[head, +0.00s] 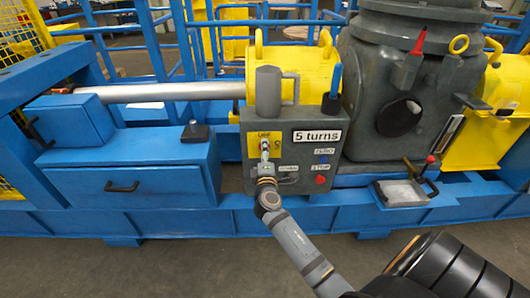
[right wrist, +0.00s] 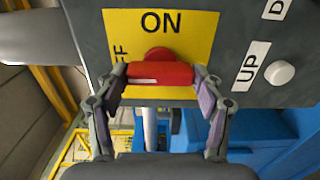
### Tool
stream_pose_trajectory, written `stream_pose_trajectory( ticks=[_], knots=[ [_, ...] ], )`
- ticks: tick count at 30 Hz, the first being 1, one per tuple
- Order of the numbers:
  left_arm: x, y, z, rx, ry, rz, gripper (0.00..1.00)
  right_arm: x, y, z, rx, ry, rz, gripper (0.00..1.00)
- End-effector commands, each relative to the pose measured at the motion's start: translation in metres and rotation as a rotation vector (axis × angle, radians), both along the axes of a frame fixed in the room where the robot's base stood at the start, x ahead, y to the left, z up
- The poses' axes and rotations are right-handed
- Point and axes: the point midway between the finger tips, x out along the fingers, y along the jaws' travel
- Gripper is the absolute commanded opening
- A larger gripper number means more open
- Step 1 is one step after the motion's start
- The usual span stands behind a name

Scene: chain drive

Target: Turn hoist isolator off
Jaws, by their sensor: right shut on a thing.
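The hoist isolator is a red handle (right wrist: 160,73) on a yellow plate (right wrist: 200,30) in the right wrist view. The plate reads ON at the top and, partly hidden, OFF sideways at the left. The handle lies crosswise in that view, with a round red hub behind it. My right gripper (right wrist: 160,85) is shut on the handle, one finger at each end. My left gripper is not in view.
In the right wrist view a white button (right wrist: 281,71) sits beside the UP label (right wrist: 250,66). A blue drawer cabinet (head: 140,165) stands left of the box.

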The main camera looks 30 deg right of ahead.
Motion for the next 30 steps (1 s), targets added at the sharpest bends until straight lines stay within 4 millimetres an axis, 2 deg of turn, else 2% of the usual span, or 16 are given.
stream_pose_trajectory(
  ticks=[14,15,20,30],
  knots=[
    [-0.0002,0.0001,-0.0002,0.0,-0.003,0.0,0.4,0.0003,0.001,-0.0007,-0.013,0.008,0.004,0.36],
    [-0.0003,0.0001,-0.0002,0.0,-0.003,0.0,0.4,0.0003,0.001,-0.0008,-0.012,0.009,0.004,0.69],
    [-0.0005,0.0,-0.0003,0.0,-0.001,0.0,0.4,0.0002,0.0007,-0.0007,-0.011,0.008,0.003,0.91],
    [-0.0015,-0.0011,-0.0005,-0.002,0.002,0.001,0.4,-0.001,0.0011,-0.0007,-0.011,0.008,0.001,0.91]
  ],
)
